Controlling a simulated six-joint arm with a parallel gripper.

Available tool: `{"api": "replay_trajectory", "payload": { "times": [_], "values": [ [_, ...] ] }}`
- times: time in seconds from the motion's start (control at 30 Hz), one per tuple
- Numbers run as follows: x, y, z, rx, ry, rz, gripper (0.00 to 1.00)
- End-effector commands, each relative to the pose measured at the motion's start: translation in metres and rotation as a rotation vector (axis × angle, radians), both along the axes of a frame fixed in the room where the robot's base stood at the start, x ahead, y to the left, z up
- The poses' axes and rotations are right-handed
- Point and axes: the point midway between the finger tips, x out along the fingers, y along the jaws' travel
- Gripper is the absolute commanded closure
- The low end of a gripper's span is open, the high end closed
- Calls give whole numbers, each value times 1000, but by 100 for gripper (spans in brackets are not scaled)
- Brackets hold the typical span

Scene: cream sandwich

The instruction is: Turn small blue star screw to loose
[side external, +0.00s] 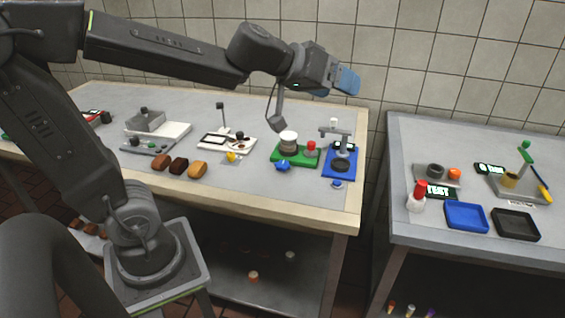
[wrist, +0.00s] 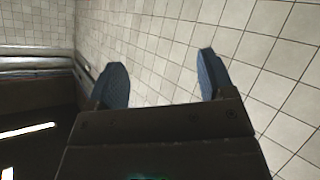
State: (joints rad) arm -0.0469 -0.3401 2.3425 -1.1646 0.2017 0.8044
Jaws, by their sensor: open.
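Two blue knob-like parts show in the side external view. A larger blue knob (side external: 283,165) sits at the front of the green station (side external: 309,160). A smaller blue piece (side external: 337,184) lies at the front of the blue station (side external: 341,172), near the table's right front corner. Both are too small to make out a star shape or how far they are turned. My gripper (side external: 348,80) is raised high above and behind the blue station, pointing right toward the tiled wall. In the wrist view its blue fingers (wrist: 160,72) are apart with nothing between them.
The bench (side external: 250,192) also holds brown and orange pieces (side external: 179,166), a white station (side external: 227,142) and a grey box (side external: 147,120). A second table (side external: 470,265) at right holds a blue tray (side external: 466,216) and a black tray (side external: 516,223). A gap separates the tables.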

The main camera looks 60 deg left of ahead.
Motion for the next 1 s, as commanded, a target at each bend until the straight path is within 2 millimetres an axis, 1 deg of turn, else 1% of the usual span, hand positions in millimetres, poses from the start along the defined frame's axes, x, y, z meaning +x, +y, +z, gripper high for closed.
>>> {"api": "replay_trajectory", "payload": {
  "times": [0.03, 0.07, 0.1, 0.17, 0.2, 0.27, 0.3, 0.33, 0.37, 0.4, 0.43, 0.5, 0.6, 0.63, 0.7, 0.8, 0.93, 1.0],
  "values": [
    [15, 17, -4, -8, -4, 73, 25],
    [22, 28, -6, -11, -5, 120, 25],
    [30, 43, -11, -11, 1, 182, 25],
    [40, 67, -21, -7, 23, 278, 25],
    [44, 82, -31, -2, 49, 343, 25],
    [47, 105, -47, 5, 102, 438, 25],
    [46, 118, -61, 12, 148, 497, 25],
    [45, 128, -71, 16, 187, 540, 25],
    [42, 137, -82, 20, 231, 582, 25],
    [38, 146, -97, 24, 293, 630, 25],
    [33, 153, -108, 26, 342, 663, 25],
    [22, 163, -132, 27, 454, 724, 25],
    [7, 168, -160, 19, 596, 778, 25],
    [2, 169, -166, 16, 631, 788, 25],
    [-5, 169, -177, 7, 695, 802, 25],
    [-11, 168, -186, 0, 745, 810, 25],
    [-12, 171, -195, -2, 758, 813, 25],
    [-10, 174, -204, -1, 758, 814, 25]
  ]
}}
